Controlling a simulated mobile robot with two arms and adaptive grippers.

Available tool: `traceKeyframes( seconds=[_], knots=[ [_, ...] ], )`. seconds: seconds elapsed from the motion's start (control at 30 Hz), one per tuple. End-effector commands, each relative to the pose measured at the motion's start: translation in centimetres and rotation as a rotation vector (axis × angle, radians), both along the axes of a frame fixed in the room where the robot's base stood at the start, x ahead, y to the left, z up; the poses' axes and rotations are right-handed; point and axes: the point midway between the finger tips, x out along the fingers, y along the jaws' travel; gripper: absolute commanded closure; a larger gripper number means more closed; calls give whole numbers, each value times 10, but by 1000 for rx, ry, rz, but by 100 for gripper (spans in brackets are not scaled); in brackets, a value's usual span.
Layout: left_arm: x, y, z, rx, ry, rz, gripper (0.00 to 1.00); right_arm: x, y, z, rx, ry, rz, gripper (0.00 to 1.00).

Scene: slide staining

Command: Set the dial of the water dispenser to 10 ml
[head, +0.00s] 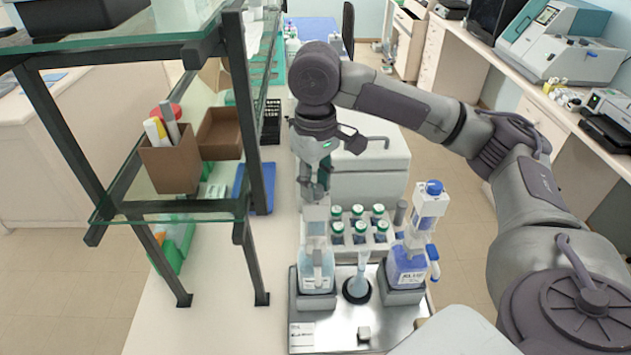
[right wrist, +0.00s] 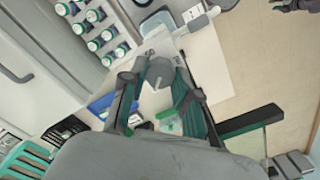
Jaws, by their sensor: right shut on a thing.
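The water dispenser (head: 317,270) is a bottle of pale clear liquid with a white upper body, standing upright at the left of a metal tray (head: 345,335) in the head view. My right gripper (head: 314,188) points down at its top from above. In the right wrist view my right gripper (right wrist: 160,105) has its fingers on both sides of a grey knob-like part (right wrist: 160,72), shut on the dispenser's top. The dial's scale is too small to read, and the fingers partly hide the top. My left gripper is not seen in the head view.
A second dispenser (head: 407,268) with blue liquid and a blue cap stands on the right. A narrow flask (head: 357,285) in a black ring stands between them. Several green-capped bottles (head: 359,232) sit behind. A glass shelf (head: 165,206) with a dark frame stands close on the left.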

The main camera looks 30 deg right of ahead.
Motion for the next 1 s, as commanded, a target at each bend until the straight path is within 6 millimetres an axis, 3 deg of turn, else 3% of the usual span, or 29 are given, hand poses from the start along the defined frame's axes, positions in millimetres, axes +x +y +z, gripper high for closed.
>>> traceKeyframes(
  seconds=[0.6, 1.0],
  knots=[
    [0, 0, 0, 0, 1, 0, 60, 0, 1, 0, 2, -2, 564, 100],
    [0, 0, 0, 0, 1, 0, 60, 0, 0, 1, -1, -2, 786, 100]
  ],
)
